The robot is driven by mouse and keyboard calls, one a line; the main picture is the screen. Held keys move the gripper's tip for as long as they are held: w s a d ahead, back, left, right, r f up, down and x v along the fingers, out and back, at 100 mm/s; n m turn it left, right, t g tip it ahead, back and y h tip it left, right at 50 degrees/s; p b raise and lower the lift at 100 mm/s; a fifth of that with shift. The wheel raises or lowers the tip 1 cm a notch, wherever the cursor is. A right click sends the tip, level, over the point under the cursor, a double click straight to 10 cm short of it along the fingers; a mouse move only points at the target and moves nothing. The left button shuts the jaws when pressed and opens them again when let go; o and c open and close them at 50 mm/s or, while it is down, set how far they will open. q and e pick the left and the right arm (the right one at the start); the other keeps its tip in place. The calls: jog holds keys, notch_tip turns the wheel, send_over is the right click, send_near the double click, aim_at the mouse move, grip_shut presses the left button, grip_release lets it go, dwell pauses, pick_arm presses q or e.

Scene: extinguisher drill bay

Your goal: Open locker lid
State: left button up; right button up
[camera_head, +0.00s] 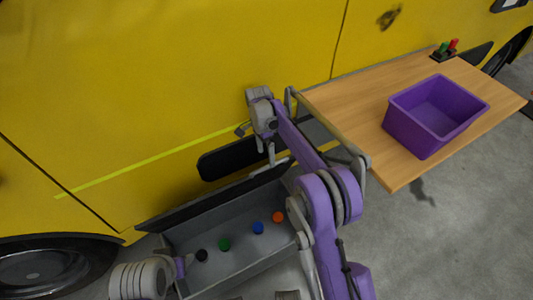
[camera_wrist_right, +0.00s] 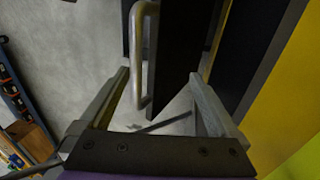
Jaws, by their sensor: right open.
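The grey locker (camera_head: 185,238) stands on the floor against the yellow vehicle, with its top open. Its dark lid (camera_head: 205,203) is raised along the back edge, beside the vehicle. Small black, green, blue and orange round items lie inside. My right gripper (camera_head: 267,155) is above the right end of the lid, with its fingers apart. In the right wrist view, a metal bar handle (camera_wrist_right: 147,50) on a dark panel (camera_wrist_right: 180,50) shows between the open fingers (camera_wrist_right: 158,78), nearer the left one. Contact cannot be told.
A wooden table (camera_head: 345,105) stands at right, with a purple bin (camera_head: 410,132) on it and a small block with green and red items (camera_head: 443,52) at its far edge. The yellow vehicle (camera_head: 170,80) closes off the back. Grey floor is clear at lower right.

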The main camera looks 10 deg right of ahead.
pick_arm(q)
jog(key=shift+w+r+p, duration=0.25)
jog(key=shift+r+p, duration=0.65)
pick_arm(e)
jog(key=r, duration=0.3)
jog(key=w+r, duration=0.1)
jog(key=r, duration=0.3)
jog(key=w+r, duration=0.1)
jog(key=r, duration=0.2)
jog(key=shift+a+r, duration=0.25)
jog(key=shift+a, duration=0.15)
jog(key=shift+c, duration=0.3)
